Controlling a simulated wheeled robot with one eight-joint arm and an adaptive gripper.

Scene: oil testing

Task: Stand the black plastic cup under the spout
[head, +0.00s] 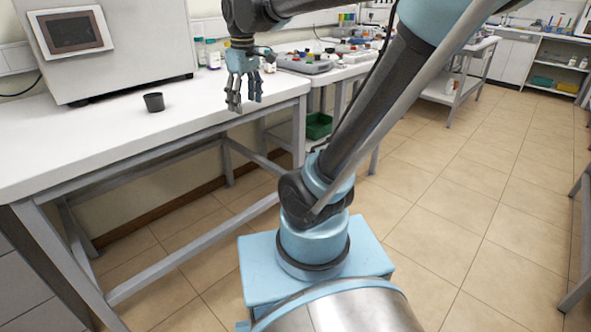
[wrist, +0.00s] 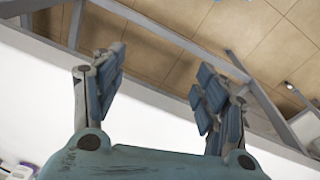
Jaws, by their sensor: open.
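The black plastic cup (head: 154,102) stands upright on the white table, in front of a large grey machine with a screen. My gripper (head: 243,104) hangs over the table to the right of the cup, fingers pointing down, apart from it. In the wrist view my gripper (wrist: 160,85) is open, with nothing between its fingers. The cup does not show in the wrist view. I cannot make out a spout in either view.
The grey machine (head: 115,45) stands at the back of the white table (head: 60,150). Small bottles (head: 213,54) stand at the back, behind my gripper. The tabletop around the cup is clear. Another bench with instruments (head: 305,63) stands beyond on the right.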

